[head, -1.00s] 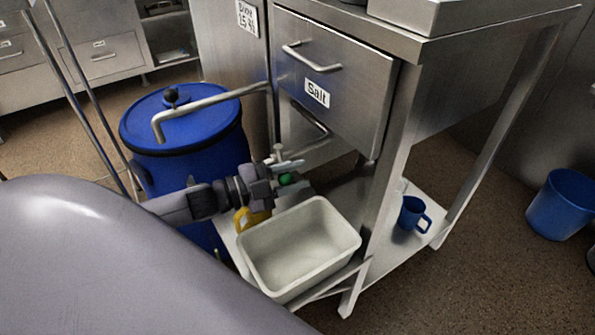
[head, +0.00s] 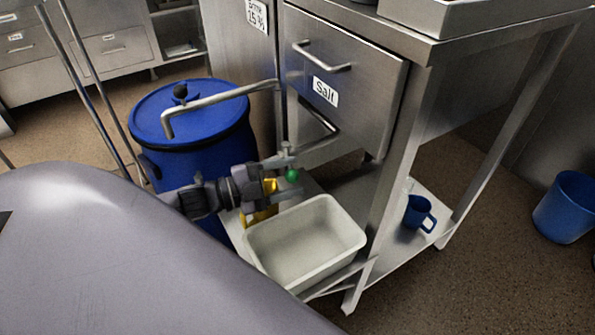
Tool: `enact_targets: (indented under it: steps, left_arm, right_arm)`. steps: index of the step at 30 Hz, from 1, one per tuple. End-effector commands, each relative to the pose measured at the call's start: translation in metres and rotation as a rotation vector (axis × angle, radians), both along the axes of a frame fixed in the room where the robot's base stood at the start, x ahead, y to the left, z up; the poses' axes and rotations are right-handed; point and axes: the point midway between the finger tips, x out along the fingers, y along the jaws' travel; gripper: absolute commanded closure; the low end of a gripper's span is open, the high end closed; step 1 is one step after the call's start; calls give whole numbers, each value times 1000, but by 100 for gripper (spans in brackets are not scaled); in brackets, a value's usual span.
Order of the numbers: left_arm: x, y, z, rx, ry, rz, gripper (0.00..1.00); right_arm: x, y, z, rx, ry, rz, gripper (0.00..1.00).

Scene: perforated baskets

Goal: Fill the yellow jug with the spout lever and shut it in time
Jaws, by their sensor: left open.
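The yellow jug (head: 260,216) stands on the low shelf beneath the spout, mostly hidden by my left gripper and a white tub. The metal spout (head: 286,153) sticks out above it, with a green-ended lever (head: 292,175) hanging at its side. My left gripper (head: 286,188) is open, with its fingers just below and beside the green end. I cannot tell whether they touch it. The inside of the jug and any liquid are hidden. My right gripper is not in view.
A white tub (head: 307,270) sits at the shelf's front, close under my gripper. A lidded blue barrel (head: 195,150) stands behind my arm. The Salt drawer (head: 345,85) overhangs the shelf. A blue mug (head: 417,212) is at the right; a blue bucket (head: 565,208) stands on the floor.

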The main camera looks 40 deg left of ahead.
Motion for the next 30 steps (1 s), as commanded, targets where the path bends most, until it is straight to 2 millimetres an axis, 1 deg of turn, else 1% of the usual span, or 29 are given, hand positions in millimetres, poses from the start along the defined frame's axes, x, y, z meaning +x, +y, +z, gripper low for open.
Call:
enact_targets:
  steps: [1, 6, 12, 24, 30]
  left_arm:
    - [-6, 4, 1, 0, 3, 1, 41]
    - [-23, 14, 0, 0, 4, 0, 41]
    - [-33, 21, 0, -1, 2, -1, 41]
    - [-35, 22, 0, -3, 2, 0, 41]
    - [-38, 15, -6, -40, 43, 36, 41]
  right_arm:
    - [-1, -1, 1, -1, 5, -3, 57]
    - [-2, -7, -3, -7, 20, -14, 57]
    - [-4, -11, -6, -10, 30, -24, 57]
    - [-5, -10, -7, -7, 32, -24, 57]
    - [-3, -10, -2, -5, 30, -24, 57]
